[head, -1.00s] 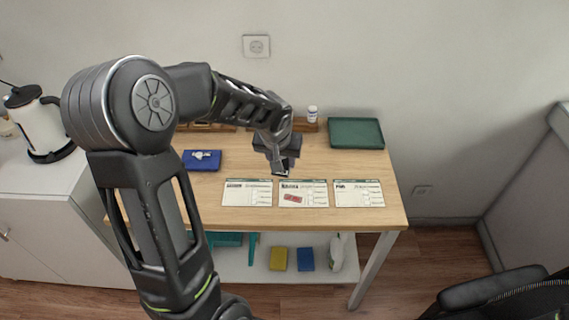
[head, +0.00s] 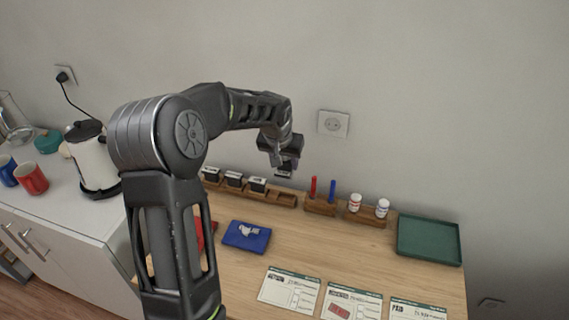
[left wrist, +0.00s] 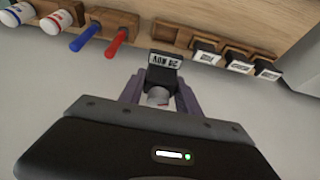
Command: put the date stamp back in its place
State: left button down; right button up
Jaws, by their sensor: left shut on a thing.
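My left gripper (head: 283,160) is shut on the date stamp (left wrist: 160,68), a dark stamp with a pale date label, held between its two fingers in the left wrist view. In the head view the stamp's dark lower end (head: 284,173) shows under the fingers, in the air near the back of the counter. The long wooden stamp rack (head: 285,200) stands below and behind, with several slots. Three other stamps (head: 234,180) sit in its left part. The right end of the rack holds no stamp. My right gripper is not in view.
A small wooden holder (head: 320,207) with a red and a blue marker stands right of the rack, then two bottles (head: 382,208) in another holder. A green tray (head: 428,240), blue ink pad (head: 246,237) and paper forms (head: 290,290) lie on the counter.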

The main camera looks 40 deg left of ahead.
aim_at(285, 171)
pick_arm(q)
jog(key=shift+w+f, duration=0.1)
jog(key=shift+w, duration=0.05)
jog(key=shift+f+b, duration=1.55)
jog(key=shift+f, duration=0.9)
jog(key=shift+r, duration=0.15)
jog(key=shift+f, duration=0.25)
jog(key=shift+f+b, duration=2.4)
jog(key=shift+f, duration=0.2)
